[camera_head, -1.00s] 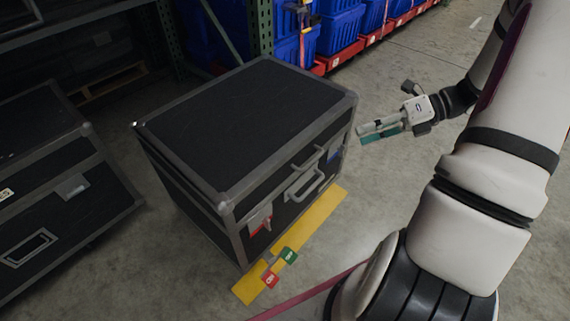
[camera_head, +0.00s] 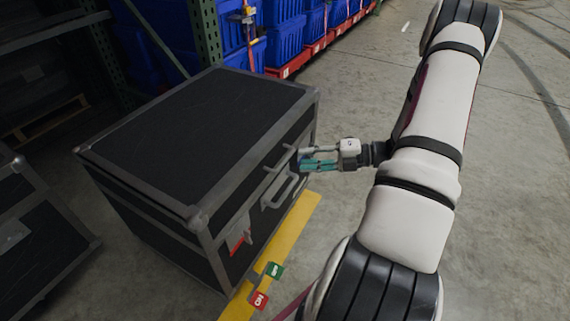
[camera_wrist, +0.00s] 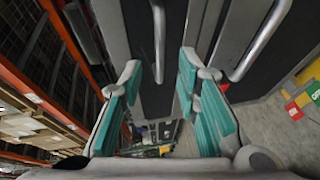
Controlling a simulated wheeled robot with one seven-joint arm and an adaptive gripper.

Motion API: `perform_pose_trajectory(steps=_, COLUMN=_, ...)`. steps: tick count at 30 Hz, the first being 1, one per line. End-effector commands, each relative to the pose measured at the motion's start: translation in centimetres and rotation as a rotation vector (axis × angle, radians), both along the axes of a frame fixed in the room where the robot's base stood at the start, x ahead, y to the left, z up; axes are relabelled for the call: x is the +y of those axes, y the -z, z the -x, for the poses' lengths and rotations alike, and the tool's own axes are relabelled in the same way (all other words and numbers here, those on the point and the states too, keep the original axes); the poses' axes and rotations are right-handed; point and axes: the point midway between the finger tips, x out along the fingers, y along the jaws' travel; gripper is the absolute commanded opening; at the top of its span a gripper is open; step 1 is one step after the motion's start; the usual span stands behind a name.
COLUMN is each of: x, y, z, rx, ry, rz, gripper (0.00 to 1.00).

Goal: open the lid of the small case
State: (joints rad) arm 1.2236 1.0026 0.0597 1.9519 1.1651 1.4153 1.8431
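The small case (camera_head: 170,235) is a black box with grey metal edges, standing on the floor in the head view. Its lid (camera_head: 200,125) is shut. On its front are a bar handle (camera_head: 277,162) on the lid and a lower handle (camera_head: 285,193). My gripper (camera_head: 303,161) is at the front, close to the lid handle. In the wrist view my gripper (camera_wrist: 159,72) is open, with teal pads apart. A metal bar (camera_wrist: 159,35) lies between the fingers, with no visible contact. A second bar (camera_wrist: 262,40) is to the right.
Red (camera_head: 259,300) and green (camera_head: 274,270) tags lie by a yellow floor strip (camera_head: 300,217). Another black case (camera_head: 40,250) is at left. Blue totes (camera_head: 285,45) stand behind. Floor at right is clear.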

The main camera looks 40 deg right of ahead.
Motion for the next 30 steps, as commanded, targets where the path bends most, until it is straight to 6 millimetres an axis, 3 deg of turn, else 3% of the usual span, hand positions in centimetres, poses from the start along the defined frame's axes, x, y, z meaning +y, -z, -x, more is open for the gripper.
perform_pose_trajectory(steps=9, x=3.6, y=1.1, z=-3.8, rx=0.0, ry=-0.001, rz=0.001, gripper=0.3)
perform_pose_trajectory(steps=23, x=4.5, y=1.2, z=-4.8, rx=0.0, ry=0.0, rz=0.001, gripper=0.3)
perform_pose_trajectory(steps=24, x=4.5, y=1.2, z=-4.8, rx=0.0, ry=0.0, rz=0.001, gripper=0.28)
perform_pose_trajectory(steps=28, x=4.5, y=1.2, z=-4.8, rx=0.0, ry=0.0, rz=0.001, gripper=0.0)
perform_pose_trajectory(steps=30, x=4.5, y=1.2, z=-4.8, rx=0.0, ry=0.0, rz=0.001, gripper=0.0)
